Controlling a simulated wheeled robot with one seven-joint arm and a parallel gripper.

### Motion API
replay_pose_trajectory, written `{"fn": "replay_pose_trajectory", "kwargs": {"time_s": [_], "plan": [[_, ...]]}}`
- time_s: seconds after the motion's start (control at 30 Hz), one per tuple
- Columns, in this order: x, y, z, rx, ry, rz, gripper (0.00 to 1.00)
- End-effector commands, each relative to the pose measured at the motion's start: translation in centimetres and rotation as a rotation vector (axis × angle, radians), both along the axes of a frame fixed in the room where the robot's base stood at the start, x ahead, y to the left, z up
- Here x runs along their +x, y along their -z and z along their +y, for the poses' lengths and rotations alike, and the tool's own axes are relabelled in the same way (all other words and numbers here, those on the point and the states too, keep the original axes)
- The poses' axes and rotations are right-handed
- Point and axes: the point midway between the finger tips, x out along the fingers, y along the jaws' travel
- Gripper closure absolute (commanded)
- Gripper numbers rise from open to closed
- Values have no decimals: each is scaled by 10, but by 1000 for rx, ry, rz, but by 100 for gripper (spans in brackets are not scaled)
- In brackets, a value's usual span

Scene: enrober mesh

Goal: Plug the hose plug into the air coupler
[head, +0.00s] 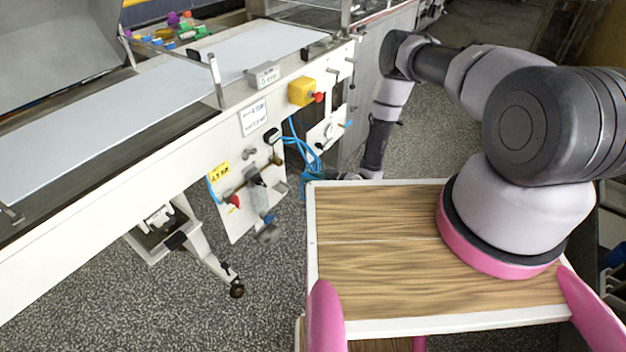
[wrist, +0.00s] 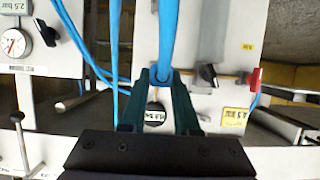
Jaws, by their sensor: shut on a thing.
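In the wrist view my gripper (wrist: 160,77) has its two dark teal fingers shut on the end of a blue hose. The hose (wrist: 168,35) runs up out of the picture from between the fingertips. The hose plug itself is mostly hidden between the fingers, against a white panel behind. I cannot make out the air coupler there, nor whether the plug touches it. In the head view my gripper is largely hidden, low beside the machine near the blue hoses (head: 295,140).
The white panel (wrist: 225,30) carries a black knob (wrist: 208,74), a red handle (wrist: 254,78) and a yellow label (wrist: 235,117). A pressure gauge (wrist: 14,43) and loose blue hoses are at left. In the head view, a wooden-topped cart (head: 380,215) stands in front of the machine.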

Motion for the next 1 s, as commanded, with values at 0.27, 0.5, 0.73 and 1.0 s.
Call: {"fn": "replay_pose_trajectory", "kwargs": {"time_s": [0.27, 0.5, 0.73, 1.0], "plan": [[16, -1, 22, 1, -1, -2, 100], [28, -1, 36, 2, -1, -1, 100], [32, -1, 42, 1, -1, 0, 100], [32, -1, 42, 1, -1, 0, 100]]}}
